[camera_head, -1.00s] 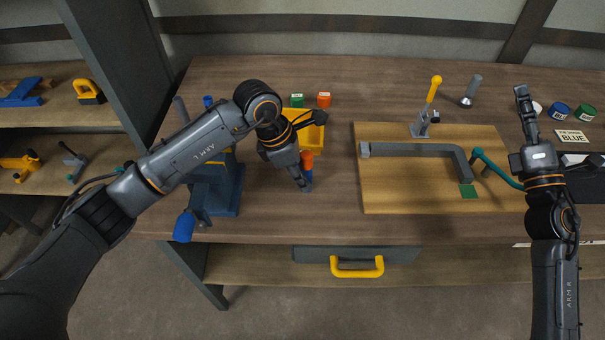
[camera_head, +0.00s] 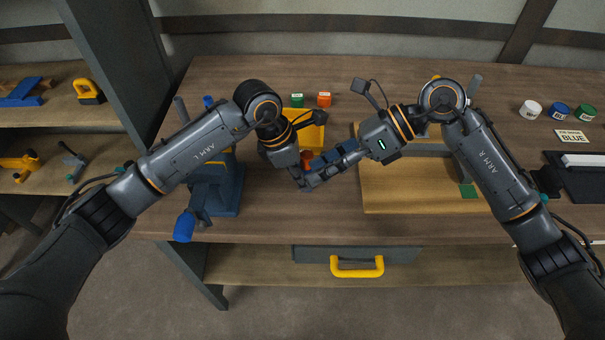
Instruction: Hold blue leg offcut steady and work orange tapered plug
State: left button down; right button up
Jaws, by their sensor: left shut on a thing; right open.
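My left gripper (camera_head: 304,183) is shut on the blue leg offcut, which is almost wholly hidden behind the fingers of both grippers. It is held upright over the brown bench, left of the wooden board. The orange tapered plug (camera_head: 307,156) shows as a small orange patch at the top of the offcut, partly covered by my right gripper. My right gripper (camera_head: 312,177) is open and reaches in from the right, its fingers beside the plug and offcut. Whether it touches them is hidden.
A blue vise (camera_head: 223,190) is at left. The wooden board (camera_head: 400,200) lies at right under my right arm. The bench front is clear.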

aim_at(311, 155)
pick_arm(q)
jog(key=shift+s+a+f, duration=0.1)
jog(key=shift+s+f, duration=0.05)
jog(key=shift+f, duration=0.2)
pick_arm(e)
jog(key=w+d+n+t+h, duration=0.2)
jog(key=w+n+h, duration=0.2)
jog(key=w, duration=0.2)
jog(key=shift+w+a+x, duration=0.1)
jog(key=shift+a+x, duration=0.05)
jog(key=shift+x, duration=1)
jog(key=shift+w+a+x, duration=0.15)
jog(key=shift+x, duration=1)
jog(key=shift+r, duration=0.2)
grip_shut()
jog(key=shift+r, duration=0.3)
